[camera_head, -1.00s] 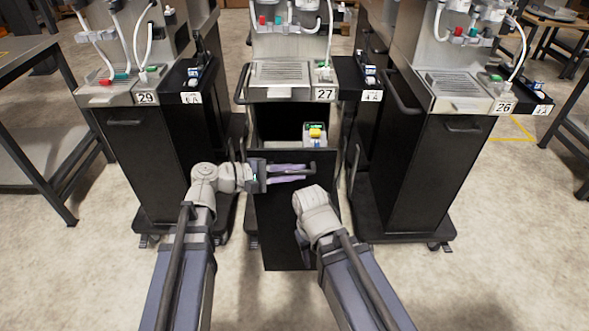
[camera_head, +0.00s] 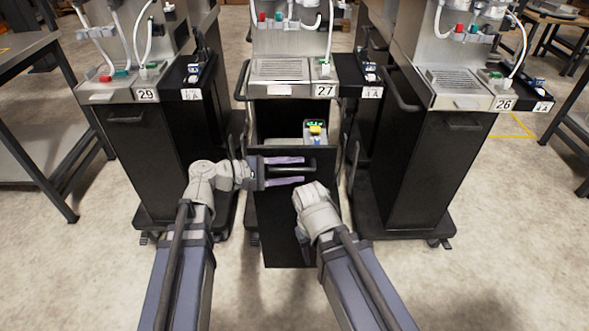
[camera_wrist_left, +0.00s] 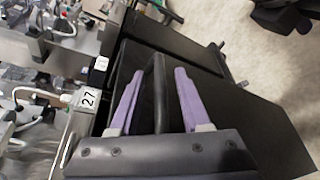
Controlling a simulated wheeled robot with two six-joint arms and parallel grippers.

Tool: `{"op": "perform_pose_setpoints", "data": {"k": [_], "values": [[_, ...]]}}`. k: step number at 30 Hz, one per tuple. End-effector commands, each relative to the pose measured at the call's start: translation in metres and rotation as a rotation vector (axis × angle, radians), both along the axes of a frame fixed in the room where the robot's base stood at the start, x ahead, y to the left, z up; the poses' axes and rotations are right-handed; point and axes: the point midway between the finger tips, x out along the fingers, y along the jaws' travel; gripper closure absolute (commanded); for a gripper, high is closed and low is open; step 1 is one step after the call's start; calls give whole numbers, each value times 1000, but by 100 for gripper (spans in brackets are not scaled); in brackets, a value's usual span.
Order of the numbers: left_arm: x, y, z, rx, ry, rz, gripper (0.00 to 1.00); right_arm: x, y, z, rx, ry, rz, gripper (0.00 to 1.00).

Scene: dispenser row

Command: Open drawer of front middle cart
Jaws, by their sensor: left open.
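The front middle cart, labelled 27 (camera_head: 326,90), stands between two others. Its drawer is pulled out towards me, and its tall black front panel (camera_head: 283,220) stands clear of the cart body, with an opening behind it. My left gripper (camera_head: 303,170) is at the horizontal black handle (camera_head: 290,170) on that panel. Its purple fingers are open, one above and one below the bar. In the left wrist view the handle (camera_wrist_left: 160,90) lies between the spread fingers (camera_wrist_left: 159,72), apart from both.
Cart 29 (camera_head: 125,165) stands at left and cart 26 (camera_head: 440,170) at right, both with their fronts shut. A small yellow-topped item (camera_head: 315,130) shows in the opening behind the panel. Grey tables flank the row. The floor in front is clear.

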Motion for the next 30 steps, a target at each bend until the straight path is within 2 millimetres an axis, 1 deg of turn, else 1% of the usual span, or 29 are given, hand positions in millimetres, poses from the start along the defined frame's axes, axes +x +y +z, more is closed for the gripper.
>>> {"op": "perform_pose_setpoints", "data": {"k": [9,13,18,30], "values": [[-16,47,12,0,-1,4,53,0,0,12,0,0,0,50],[-21,60,15,0,1,2,53,0,0,15,0,0,0,50],[-23,68,16,0,0,1,53,0,0,16,0,0,0,50],[-23,68,16,1,0,1,53,0,0,15,0,0,0,50]]}}
